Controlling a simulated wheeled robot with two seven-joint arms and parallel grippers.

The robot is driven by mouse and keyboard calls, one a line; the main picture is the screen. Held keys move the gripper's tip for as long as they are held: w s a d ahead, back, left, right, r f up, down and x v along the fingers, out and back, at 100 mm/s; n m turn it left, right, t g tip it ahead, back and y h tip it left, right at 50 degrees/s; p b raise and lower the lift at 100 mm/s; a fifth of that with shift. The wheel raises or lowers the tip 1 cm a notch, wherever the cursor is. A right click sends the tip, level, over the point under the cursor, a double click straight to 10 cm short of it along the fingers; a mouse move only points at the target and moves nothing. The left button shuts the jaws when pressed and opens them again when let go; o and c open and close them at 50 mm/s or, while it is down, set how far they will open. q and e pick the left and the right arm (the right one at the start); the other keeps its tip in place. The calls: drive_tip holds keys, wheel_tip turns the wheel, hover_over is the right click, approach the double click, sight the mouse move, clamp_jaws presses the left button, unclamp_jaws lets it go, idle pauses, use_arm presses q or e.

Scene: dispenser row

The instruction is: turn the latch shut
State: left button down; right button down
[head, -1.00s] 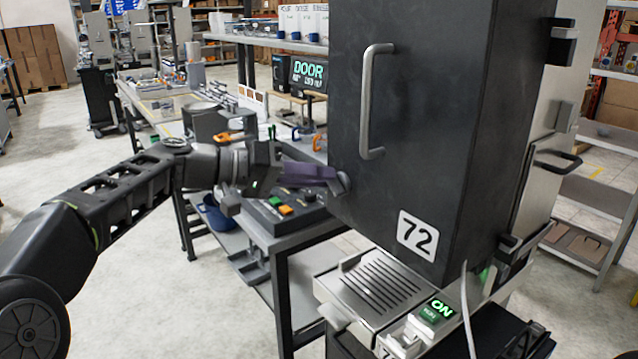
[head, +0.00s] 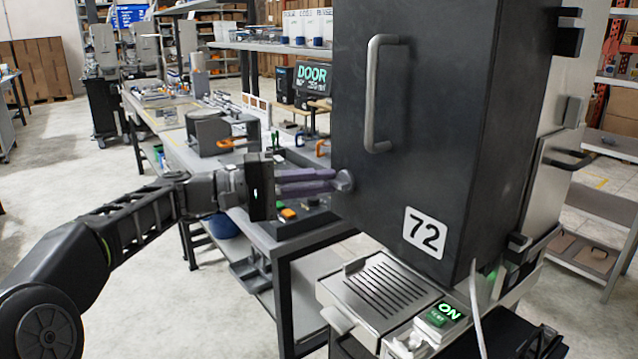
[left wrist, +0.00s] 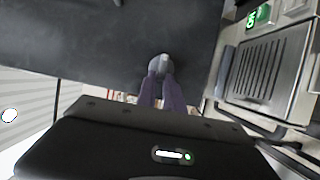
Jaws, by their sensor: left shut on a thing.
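The latch (head: 345,181) is a small grey knob-like piece at the lower left edge of the dark door (head: 420,110) numbered 72. My left gripper (head: 335,180) reaches it from the left, with its two purple fingers closed on it. In the left wrist view the grey latch (left wrist: 159,64) shows between the fingertips (left wrist: 160,77), against the dark door face. The fingers hide part of the latch, so its exact turn angle is hard to tell. The door looks closed against its cabinet. My right gripper is not in view.
A vertical bar handle (head: 374,95) stands out from the door above the latch. A metal drip tray (head: 372,292) and a green ON display (head: 448,312) are below. A workbench with a control box (head: 292,222) lies under and behind my left gripper.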

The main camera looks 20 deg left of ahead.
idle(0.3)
use_arm(q)
drive_tip(key=c, duration=1.5)
unclamp_jaws()
drive_tip(key=shift+o, duration=0.2)
drive_tip(key=v, duration=0.7)
drive_tip(key=shift+s+a+b, duration=0.15)
drive_tip(key=shift+a+b, duration=0.2)
drive_tip(key=shift+f, duration=0.1)
